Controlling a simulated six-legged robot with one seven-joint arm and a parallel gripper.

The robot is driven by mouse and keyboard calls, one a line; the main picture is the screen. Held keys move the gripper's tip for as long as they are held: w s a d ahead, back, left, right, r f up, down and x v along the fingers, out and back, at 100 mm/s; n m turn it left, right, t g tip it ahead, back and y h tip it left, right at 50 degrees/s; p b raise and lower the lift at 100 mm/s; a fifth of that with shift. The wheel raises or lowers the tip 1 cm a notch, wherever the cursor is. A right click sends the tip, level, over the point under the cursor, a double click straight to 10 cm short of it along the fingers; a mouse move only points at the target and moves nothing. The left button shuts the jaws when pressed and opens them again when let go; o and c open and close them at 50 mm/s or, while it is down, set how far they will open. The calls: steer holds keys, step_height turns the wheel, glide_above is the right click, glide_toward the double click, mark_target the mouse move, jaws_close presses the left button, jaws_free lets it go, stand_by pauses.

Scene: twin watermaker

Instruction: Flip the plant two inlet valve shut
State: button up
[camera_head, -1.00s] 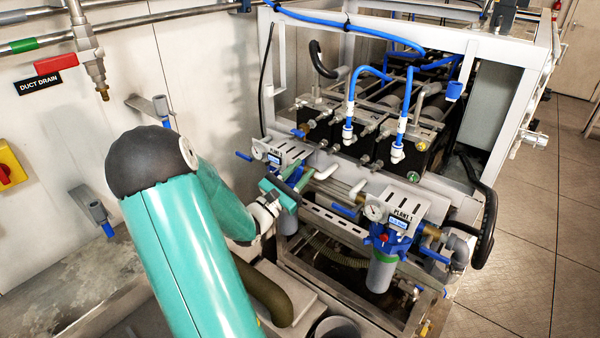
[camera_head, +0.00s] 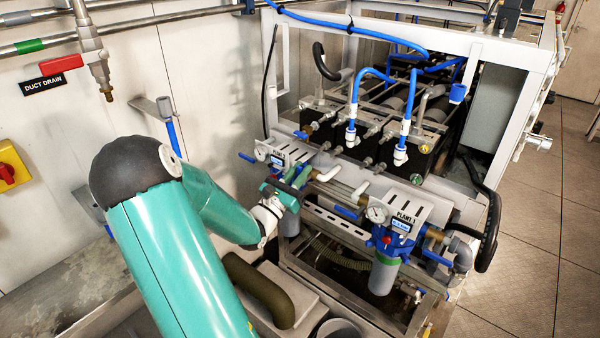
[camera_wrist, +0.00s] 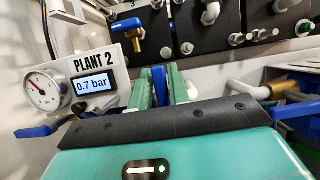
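The plant two unit has a panel marked PLANT 2 (camera_wrist: 94,62) with a round gauge (camera_wrist: 42,88) and a display reading 0.7 bar. It is left of my gripper (camera_wrist: 160,84) in the wrist view. A blue lever (camera_wrist: 158,86) stands between my two green fingers, with little gap on either side. I cannot tell whether they press on it, and its lower end is hidden. In the head view my gripper (camera_head: 287,190) is at the right side of the plant two unit (camera_head: 283,151). Another blue handle (camera_head: 246,157) points left from that unit.
The plant 1 unit (camera_head: 402,219) with its grey filter bowl (camera_head: 384,275) is to the right. Blue-handled valves, pipes and a white frame (camera_head: 492,45) crowd the space. Behind is a dark panel with fittings (camera_wrist: 225,18). Open floor (camera_head: 525,220) lies at far right.

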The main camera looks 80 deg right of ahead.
steer(key=shift+o, duration=1.3)
steer(key=shift+m, duration=0.3)
